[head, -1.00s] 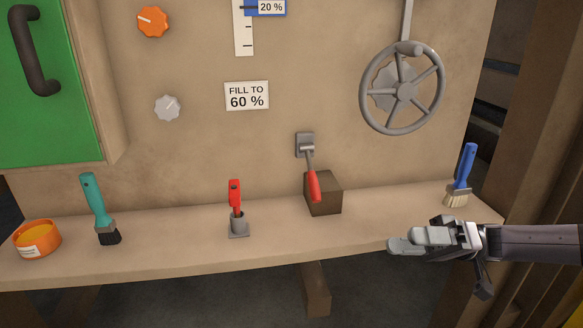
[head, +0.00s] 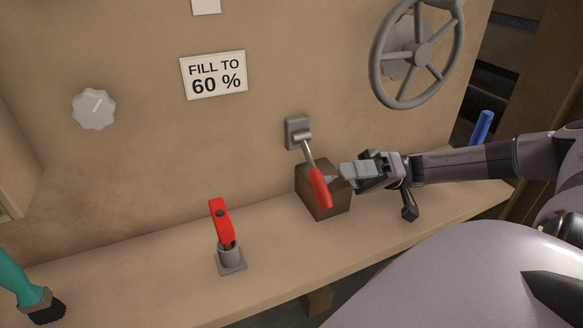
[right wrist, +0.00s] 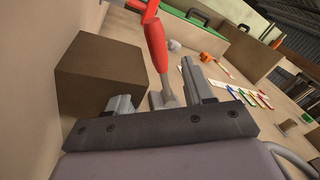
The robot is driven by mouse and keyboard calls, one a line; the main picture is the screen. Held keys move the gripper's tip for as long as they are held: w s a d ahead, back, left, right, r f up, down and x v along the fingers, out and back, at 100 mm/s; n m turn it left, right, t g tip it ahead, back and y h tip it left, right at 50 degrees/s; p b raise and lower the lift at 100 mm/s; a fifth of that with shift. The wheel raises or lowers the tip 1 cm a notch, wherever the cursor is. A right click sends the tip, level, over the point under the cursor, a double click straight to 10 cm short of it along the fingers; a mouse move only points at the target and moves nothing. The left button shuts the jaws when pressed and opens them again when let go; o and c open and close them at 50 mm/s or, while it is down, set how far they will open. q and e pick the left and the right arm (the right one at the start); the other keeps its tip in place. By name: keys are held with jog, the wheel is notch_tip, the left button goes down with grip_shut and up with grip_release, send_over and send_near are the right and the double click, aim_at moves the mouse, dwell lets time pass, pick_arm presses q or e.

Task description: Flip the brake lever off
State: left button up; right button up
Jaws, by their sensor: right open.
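A lever with a red handle (head: 320,188) and a grey shaft hangs from a grey wall plate (head: 297,130), its handle slanting down in front of a brown block. A second red lever (head: 221,222) stands in a grey base on the bench; no label shows which one is the brake lever. My right gripper (head: 346,172) is open just right of the hanging lever, fingers pointing left. In the right wrist view, the red handle (right wrist: 157,45) shows ahead of the open fingers, with its grey part between them in the picture. Contact cannot be told. My left gripper is not in view.
The brown block (head: 318,198) sits on the bench right behind the handle, close to my right gripper. A grey handwheel (head: 422,55) is on the wall above. A blue-handled brush (head: 482,127) is partly hidden behind my arm. The bench between the two levers is clear.

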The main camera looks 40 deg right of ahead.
aim_at(311, 180)
jog(key=x, duration=0.7)
jog(key=shift+a+r+b, duration=0.1)
jog(key=shift+b, duration=0.3)
grip_shut()
